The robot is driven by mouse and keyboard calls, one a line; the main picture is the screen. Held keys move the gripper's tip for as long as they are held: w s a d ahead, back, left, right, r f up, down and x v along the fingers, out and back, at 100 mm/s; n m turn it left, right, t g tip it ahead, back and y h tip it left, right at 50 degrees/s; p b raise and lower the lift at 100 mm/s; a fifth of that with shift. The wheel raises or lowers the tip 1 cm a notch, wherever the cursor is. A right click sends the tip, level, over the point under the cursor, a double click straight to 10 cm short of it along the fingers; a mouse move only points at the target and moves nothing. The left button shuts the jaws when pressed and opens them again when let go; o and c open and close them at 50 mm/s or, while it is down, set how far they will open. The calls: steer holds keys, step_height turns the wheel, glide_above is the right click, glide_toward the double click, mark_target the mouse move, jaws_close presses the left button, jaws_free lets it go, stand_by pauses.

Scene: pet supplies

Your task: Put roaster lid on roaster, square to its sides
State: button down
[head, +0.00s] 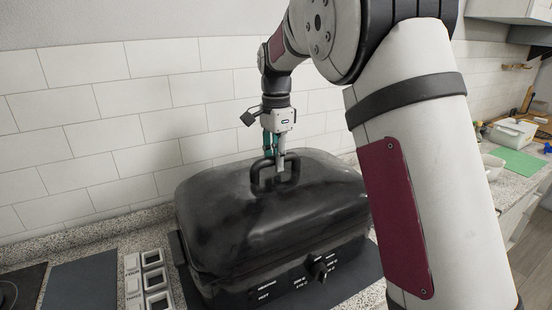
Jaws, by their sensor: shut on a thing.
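The black roaster lid (250,205) is a domed cover with a loop handle (264,180) on top. It sits over the black roaster (260,292), whose front shows a knob and white markings. The lid's edges look roughly in line with the roaster's sides, but I cannot tell whether it rests fully on the rim. My gripper (276,164) comes down from above and is shut on the lid's handle. The roaster's back and right side are hidden by the lid and my arm.
A white-tiled wall (80,120) stands close behind. White switch-like frames (152,259) lie on the counter at the roaster's left, beside a dark flat panel (85,283). At the far right are a green board (519,162) and a pale container (510,133).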

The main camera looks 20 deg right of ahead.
steer(key=shift+r, duration=0.1)
steer(key=c, duration=1.4)
jaws_free()
steer(key=shift+o, duration=0.2)
step_height(320, 180, up, 11)
steer(key=shift+f, duration=0.15)
steer(key=shift+r, duration=0.6)
